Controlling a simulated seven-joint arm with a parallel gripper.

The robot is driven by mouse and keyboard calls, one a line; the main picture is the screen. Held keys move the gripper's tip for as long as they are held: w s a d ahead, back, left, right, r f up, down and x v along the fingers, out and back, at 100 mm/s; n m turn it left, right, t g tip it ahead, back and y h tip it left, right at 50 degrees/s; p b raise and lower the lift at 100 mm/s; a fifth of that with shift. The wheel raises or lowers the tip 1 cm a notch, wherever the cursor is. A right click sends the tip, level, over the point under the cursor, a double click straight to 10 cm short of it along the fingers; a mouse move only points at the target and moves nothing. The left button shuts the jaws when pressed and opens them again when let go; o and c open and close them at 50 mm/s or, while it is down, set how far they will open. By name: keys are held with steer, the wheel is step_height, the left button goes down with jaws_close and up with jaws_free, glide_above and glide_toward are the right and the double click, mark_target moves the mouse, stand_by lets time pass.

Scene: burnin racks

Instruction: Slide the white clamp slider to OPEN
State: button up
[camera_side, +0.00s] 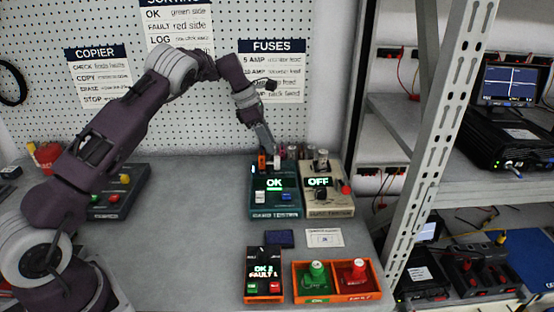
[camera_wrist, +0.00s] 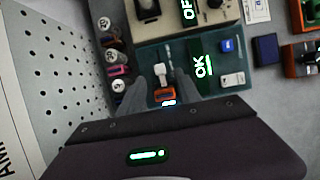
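The teal card tester (camera_side: 288,209) stands on the bench with its screen lit "OK"; it also shows in the wrist view (camera_wrist: 236,68). At its back end is a white slider (camera_wrist: 160,73) with an orange block (camera_wrist: 165,95) next to it. In the side view the orange block (camera_side: 262,161) shows beside the fingertips, and the slider is partly hidden there. My gripper (camera_wrist: 161,76) points down at the tester's back end. Its fingers are apart, one on each side of the white slider, with a gap visible. Contact cannot be told. Any slider lettering is unreadable.
A beige unit (camera_side: 340,198) reading "OFF" stands close on the right. Several numbered cylinders (camera_wrist: 112,55) stand near the pegboard (camera_wrist: 50,85). In front are an orange-cased box (camera_side: 263,288) and an orange tray (camera_side: 337,295) with green and red parts. The bench's left middle is clear.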

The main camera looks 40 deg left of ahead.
mark_target(277, 157)
steer(key=x, duration=0.7)
jaws_close()
stand_by(1.2)
